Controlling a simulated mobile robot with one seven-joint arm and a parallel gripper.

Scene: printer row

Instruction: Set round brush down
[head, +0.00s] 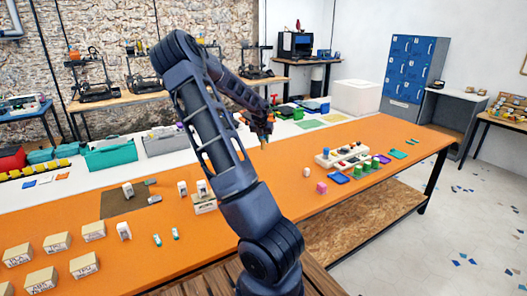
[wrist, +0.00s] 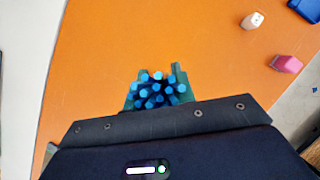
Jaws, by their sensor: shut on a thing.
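The round brush (wrist: 157,92) shows in the wrist view as a tight cluster of blue-tipped bristles seen end-on. My gripper (wrist: 154,82) is shut on it, with a dark green finger on either side. In the head view my gripper (head: 260,122) is over the orange table (head: 270,165), left of the long tray of parts. A small tan piece pokes out below the fingers there; I cannot tell whether it is the brush. The wrist view shows bare orange tabletop (wrist: 100,50) around the brush. The brush's lower end is hidden, and its height above the table is unclear.
Right of the gripper are a white piece (head: 308,171), a pink block (head: 321,187), a blue tray (head: 338,177) and a long tray of parts (head: 342,155). Several labelled boxes (head: 57,242) stand at the near left.

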